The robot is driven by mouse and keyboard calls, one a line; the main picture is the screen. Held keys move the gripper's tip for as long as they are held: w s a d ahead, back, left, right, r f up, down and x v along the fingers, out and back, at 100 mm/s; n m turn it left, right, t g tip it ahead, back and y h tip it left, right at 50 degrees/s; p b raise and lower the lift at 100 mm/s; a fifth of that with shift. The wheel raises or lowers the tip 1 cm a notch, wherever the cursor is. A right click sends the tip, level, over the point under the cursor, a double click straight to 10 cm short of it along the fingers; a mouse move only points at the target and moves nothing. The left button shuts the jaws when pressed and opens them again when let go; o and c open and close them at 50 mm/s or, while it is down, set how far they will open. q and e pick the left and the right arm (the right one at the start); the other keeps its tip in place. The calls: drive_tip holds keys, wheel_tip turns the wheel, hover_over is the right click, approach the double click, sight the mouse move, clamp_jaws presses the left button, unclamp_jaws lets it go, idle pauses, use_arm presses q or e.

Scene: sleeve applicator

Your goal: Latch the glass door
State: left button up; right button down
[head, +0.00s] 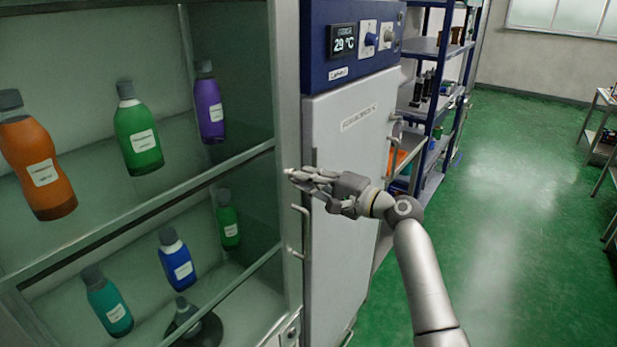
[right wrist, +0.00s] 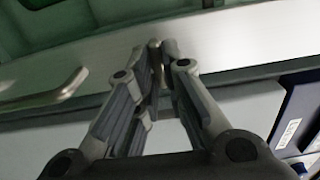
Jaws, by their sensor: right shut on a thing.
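The glass door (head: 287,120) is the tall pale-framed front of the cabinet on the left in the head view. Its frame also shows as a light metal strip in the right wrist view (right wrist: 240,40). My right gripper (head: 298,175) reaches this frame from the right. Its fingers are closed together on a small metal latch knob (right wrist: 154,46), seen between the fingertips in the right wrist view. The fingers mostly hide the knob in the head view. I cannot tell whether the latch is engaged. My left gripper is not in view.
A curved door handle (head: 300,229) is just below my right gripper. Several coloured bottles, including a green one (head: 139,140), stand behind the door. A white cabinet (head: 347,150) with a blue control panel (head: 338,70) adjoins on the right. Green floor (head: 510,220) is clear farther right.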

idle(0.4)
drive_tip(key=c, duration=1.5)
unclamp_jaws()
drive_tip(key=v, duration=1.2)
drive_tip(key=shift+w+f, duration=0.1)
